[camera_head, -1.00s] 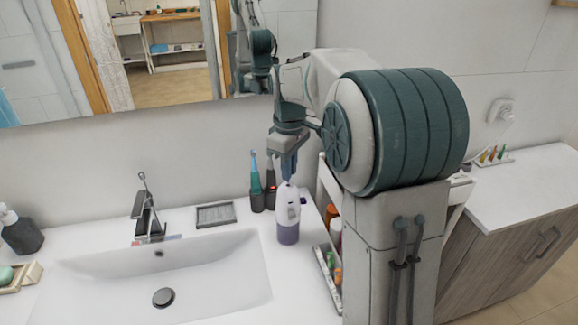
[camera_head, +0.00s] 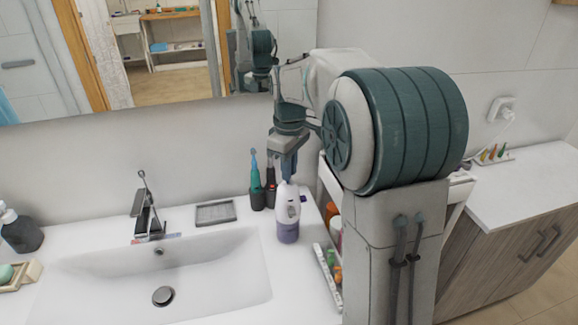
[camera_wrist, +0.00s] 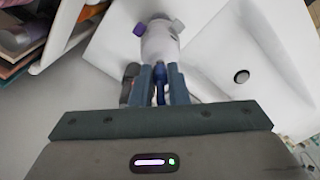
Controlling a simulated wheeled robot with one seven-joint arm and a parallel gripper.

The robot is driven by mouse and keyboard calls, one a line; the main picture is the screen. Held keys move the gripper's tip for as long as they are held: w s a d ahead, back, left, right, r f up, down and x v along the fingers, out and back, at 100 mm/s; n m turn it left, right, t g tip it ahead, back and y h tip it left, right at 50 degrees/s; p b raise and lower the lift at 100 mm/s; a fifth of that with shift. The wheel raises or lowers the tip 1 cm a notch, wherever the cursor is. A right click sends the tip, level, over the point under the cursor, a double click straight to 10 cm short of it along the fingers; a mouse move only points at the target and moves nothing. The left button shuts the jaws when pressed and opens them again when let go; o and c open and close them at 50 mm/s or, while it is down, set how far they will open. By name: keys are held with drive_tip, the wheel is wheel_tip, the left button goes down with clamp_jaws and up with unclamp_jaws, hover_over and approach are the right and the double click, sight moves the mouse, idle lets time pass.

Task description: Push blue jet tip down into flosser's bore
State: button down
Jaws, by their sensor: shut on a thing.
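The flosser (camera_head: 287,212) stands upright on the counter right of the sink, with a white body and a purple-grey lower part. Its white body (camera_wrist: 160,44) and purple parts also show in the wrist view. My gripper (camera_head: 288,177) points down right at the flosser's top. In the wrist view its two fingers are shut on the slim blue jet tip (camera_wrist: 160,86), which lines up with the flosser's top. The bore and the tip's lower end are hidden, so I cannot tell how deep the tip sits.
Toothbrushes in dark holders (camera_head: 257,197) stand close behind the flosser on the left. The sink (camera_head: 190,275) and faucet (camera_head: 147,217) lie to the left, with a grey soap dish (camera_head: 215,213) behind.

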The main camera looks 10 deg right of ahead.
drive_tip(key=shift+f+b, duration=0.55)
drive_tip(key=shift+f, duration=0.35)
drive_tip(key=c, duration=1.3)
unclamp_jaws()
wheel_tip(320, 180, up, 14)
drive_tip(key=shift+f, duration=0.1)
drive_tip(key=s+f+m+t, duration=0.1)
drive_tip(key=s+f+m, duration=0.2)
drive_tip(key=s+f, duration=0.2)
drive_tip(key=s+f+m+t, duration=0.1)
drive_tip(key=s+f+m, duration=0.2)
drive_tip(key=s, duration=0.8)
drive_tip(key=s+f+m+t, duration=0.1)
drive_tip(key=s+f+m, duration=0.2)
drive_tip(key=s+f, duration=0.4)
drive_tip(key=shift+s+a, duration=0.15)
drive_tip(key=shift+s, duration=0.25)
